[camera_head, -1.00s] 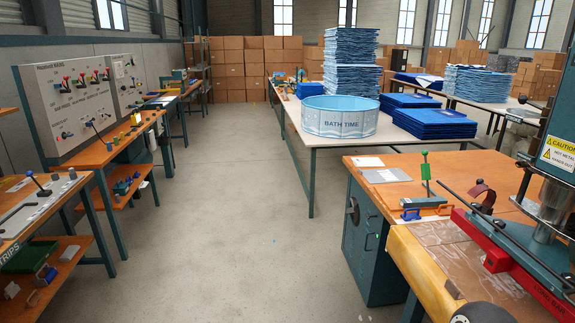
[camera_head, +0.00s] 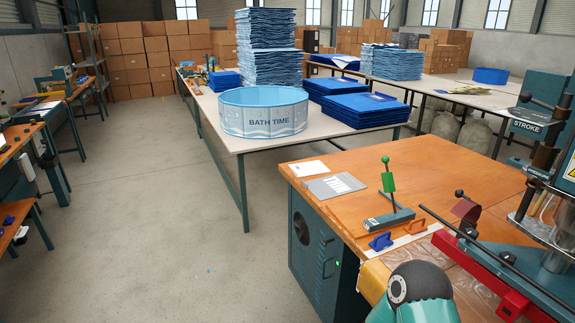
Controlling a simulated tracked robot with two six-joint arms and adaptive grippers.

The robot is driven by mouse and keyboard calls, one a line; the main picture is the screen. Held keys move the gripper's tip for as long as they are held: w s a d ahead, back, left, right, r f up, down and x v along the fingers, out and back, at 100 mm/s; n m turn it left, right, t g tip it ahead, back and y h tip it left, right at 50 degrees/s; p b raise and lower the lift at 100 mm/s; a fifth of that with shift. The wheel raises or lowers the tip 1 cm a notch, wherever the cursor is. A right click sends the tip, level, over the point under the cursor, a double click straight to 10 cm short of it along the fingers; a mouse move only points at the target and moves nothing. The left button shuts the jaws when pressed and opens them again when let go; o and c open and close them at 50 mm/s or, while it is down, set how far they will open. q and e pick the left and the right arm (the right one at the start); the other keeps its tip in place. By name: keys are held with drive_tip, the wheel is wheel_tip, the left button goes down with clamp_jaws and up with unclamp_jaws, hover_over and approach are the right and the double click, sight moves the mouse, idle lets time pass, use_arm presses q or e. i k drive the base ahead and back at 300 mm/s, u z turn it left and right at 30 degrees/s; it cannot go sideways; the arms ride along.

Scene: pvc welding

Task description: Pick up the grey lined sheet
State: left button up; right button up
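The grey lined sheet (camera_head: 334,186) lies flat on the orange wooden top of the workbench (camera_head: 350,215), near its far left corner. A teal and dark rounded part at the bottom edge looks like a piece of my own arm. Neither gripper's fingers show in the head view.
A lever tool with a green handle (camera_head: 388,180) stands right of the sheet. Blue (camera_head: 381,241) and orange (camera_head: 415,226) clamps sit in front. A red-based welding machine (camera_head: 500,270) fills the right. A table behind holds a BATH TIME pool (camera_head: 263,113). Open floor lies left.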

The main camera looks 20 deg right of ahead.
sight(323, 189)
drive_tip(key=z, duration=0.1)
drive_tip(key=i, duration=1.4)
drive_tip(key=z, duration=0.3)
drive_tip(key=i, duration=1.8)
drive_tip(key=z, duration=0.15)
